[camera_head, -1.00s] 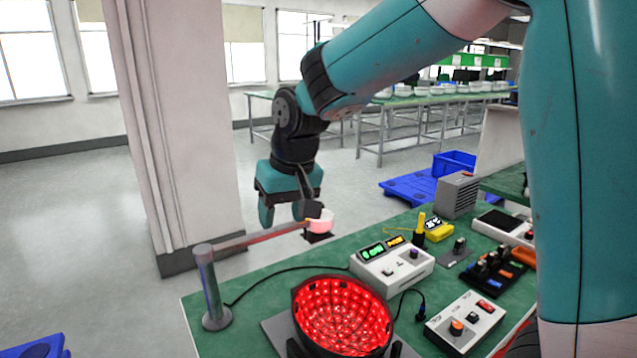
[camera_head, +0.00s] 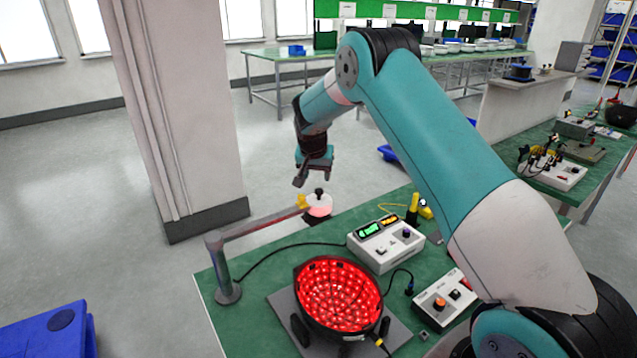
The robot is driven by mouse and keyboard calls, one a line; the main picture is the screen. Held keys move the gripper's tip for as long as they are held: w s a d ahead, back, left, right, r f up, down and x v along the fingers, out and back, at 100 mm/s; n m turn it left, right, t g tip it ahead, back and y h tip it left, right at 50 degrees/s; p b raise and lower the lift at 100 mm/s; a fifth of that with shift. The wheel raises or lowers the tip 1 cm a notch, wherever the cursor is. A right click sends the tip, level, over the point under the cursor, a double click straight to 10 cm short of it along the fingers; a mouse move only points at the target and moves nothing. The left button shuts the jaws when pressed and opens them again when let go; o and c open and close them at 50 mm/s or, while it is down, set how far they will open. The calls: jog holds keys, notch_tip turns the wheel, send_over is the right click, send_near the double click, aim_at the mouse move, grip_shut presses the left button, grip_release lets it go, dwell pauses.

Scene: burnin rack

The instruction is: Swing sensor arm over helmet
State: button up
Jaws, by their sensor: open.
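The helmet (camera_head: 340,296) is a dark bowl with its inside lit by many red lights, open side up on a grey plate on the green bench. The sensor arm (camera_head: 262,230) is a metal bar on a post (camera_head: 222,268) left of the helmet. It reaches back and right, past the bench's far edge, and ends in a pale pink-lit sensor head (camera_head: 319,205) with a dark knob and a yellow piece. The head is behind the helmet, not above it. My gripper (camera_head: 311,182) is open and empty, above and behind the sensor head, apart from it.
A white control box (camera_head: 385,243) with green and amber displays stands right of the sensor head. Another box with knobs (camera_head: 440,302) is partly behind my arm. A black cable crosses the bench. A pillar (camera_head: 185,110) stands behind left; a blue bin (camera_head: 45,335) is at lower left.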

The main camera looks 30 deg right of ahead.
aim_at(319, 190)
jog(key=p+x, duration=0.2)
jog(key=x, duration=0.5)
jog(key=shift+w+d+f, duration=0.1)
jog(key=shift+w+f, duration=0.05)
jog(key=shift+f, duration=0.1)
grip_shut()
